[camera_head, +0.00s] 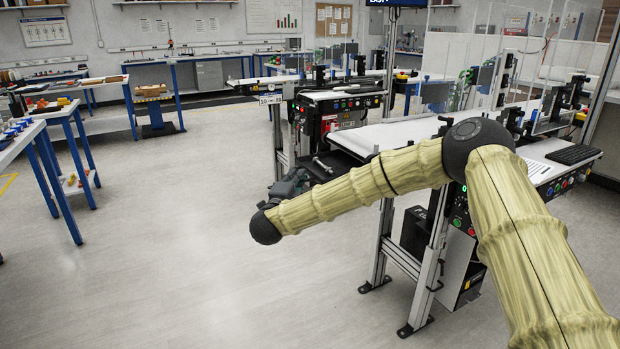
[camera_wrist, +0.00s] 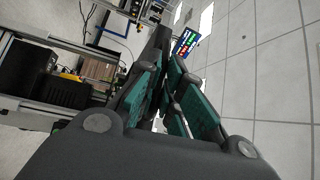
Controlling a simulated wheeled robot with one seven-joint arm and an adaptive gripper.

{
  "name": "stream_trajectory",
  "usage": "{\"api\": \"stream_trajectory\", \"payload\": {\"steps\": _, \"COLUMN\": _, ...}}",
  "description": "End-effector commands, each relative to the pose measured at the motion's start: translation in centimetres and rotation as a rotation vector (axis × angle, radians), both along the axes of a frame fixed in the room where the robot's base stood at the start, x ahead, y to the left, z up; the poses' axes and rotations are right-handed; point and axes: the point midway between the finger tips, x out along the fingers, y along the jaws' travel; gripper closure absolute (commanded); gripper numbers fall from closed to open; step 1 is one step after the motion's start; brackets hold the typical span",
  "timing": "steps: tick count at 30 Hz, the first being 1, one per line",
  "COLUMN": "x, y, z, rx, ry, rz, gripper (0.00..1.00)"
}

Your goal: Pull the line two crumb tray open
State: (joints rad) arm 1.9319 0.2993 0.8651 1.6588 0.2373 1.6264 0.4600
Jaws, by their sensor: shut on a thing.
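The crumb tray (camera_head: 338,164) appears as a dark, low tray with a pale metal bar, at the left end of the near white belt conveyor (camera_head: 412,131). My gripper (camera_head: 303,175) is at the tray's left front side, reached from the front by my arm. In the wrist view, its green-padded fingers (camera_wrist: 168,92) are drawn close together, shut on a dark part that I take to be the tray's handle. The grip point is mostly hidden by the fingers and the gripper body. How far out the tray stands cannot be told clearly.
The near conveyor's metal frame leg (camera_head: 383,243) and a control panel with buttons (camera_head: 462,215) are close under my arm. A second conveyor's control box (camera_head: 345,112) stands just behind the tray. Blue-legged workbenches (camera_head: 68,150) stand at the left. The floor (camera_head: 190,260) in front is clear.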

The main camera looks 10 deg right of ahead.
Motion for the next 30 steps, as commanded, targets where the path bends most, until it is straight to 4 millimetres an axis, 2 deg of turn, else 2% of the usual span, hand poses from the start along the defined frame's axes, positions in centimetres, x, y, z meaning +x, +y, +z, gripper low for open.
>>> {"api": "stream_trajectory", "payload": {"steps": 5, "x": -0.35, "y": 0.77, "z": -0.22, "rx": -0.001, "ry": 0.003, "rz": 0.001, "gripper": 1.00}}
{"api": "stream_trajectory", "payload": {"steps": 16, "x": -0.40, "y": 0.55, "z": -0.20, "rx": -0.001, "ry": 0.002, "rz": -0.001, "gripper": 1.00}}
{"api": "stream_trajectory", "payload": {"steps": 17, "x": -0.40, "y": 0.55, "z": -0.20, "rx": -0.001, "ry": 0.002, "rz": -0.001, "gripper": 0.86}}
{"api": "stream_trajectory", "payload": {"steps": 18, "x": -0.39, "y": 0.54, "z": -0.19, "rx": -0.001, "ry": 0.002, "rz": -0.001, "gripper": 0.82}}
{"api": "stream_trajectory", "payload": {"steps": 30, "x": -0.77, "y": 0.75, "z": -0.12, "rx": 0.000, "ry": 0.001, "rz": -0.001, "gripper": 0.82}}
